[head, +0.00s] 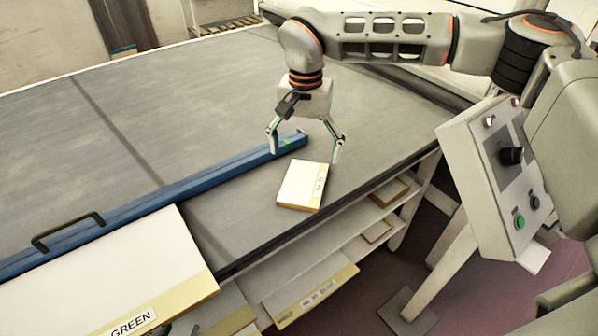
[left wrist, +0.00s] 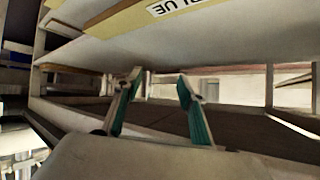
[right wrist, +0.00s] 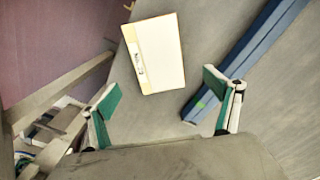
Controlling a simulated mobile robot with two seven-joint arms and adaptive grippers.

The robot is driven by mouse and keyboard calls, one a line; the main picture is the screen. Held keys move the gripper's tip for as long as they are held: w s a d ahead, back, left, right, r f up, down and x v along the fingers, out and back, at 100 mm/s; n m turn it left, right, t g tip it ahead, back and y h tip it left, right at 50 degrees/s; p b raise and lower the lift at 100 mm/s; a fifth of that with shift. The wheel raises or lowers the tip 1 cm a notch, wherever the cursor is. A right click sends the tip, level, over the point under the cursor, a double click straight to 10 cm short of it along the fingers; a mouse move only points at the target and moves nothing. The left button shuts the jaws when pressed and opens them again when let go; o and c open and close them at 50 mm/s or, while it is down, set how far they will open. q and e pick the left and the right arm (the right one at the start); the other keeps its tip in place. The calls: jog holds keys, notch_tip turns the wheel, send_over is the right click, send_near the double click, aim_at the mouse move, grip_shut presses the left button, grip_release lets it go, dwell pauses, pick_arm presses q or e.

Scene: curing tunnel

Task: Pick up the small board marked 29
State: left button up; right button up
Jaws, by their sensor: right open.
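A small cream board (head: 300,186) with a yellowish edge strip lies flat on the grey table near its front edge. Its label is too small to read surely. In the right wrist view, the small board (right wrist: 162,52) shows just beyond the fingertips. My right gripper (head: 304,153) is open and empty above the table, behind the small board, its fingers apart from it. My left gripper (left wrist: 160,80) is open and empty in the left wrist view, below a shelf; it is outside the head view.
A blue bar (head: 160,200) with a black handle runs across the grey table (head: 190,90), passing close to my right gripper. A large board labelled GREEN (head: 110,275) fills the lower left. Shelves with boards (head: 310,292) sit below the table. A control box (head: 485,180) stands at right.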

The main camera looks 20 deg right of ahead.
aim_at(304, 181)
jog(key=shift+f, duration=0.5)
jog(key=shift+s+f, duration=0.25)
jog(key=shift+f, duration=0.35)
jog(key=shift+s+f, duration=0.2)
jog(key=shift+f, duration=0.35)
notch_tip(304, 181, down, 4)
jog(key=shift+a+r+p, duration=0.1)
jog(key=shift+r+p, duration=0.15)
jog(key=shift+p, duration=0.2)
jog(key=shift+f, duration=0.35)
pick_arm(q)
jog(key=shift+s+r, duration=0.15)
jog(key=shift+s, duration=0.45)
pick_arm(e)
jog(key=c, duration=1.2)
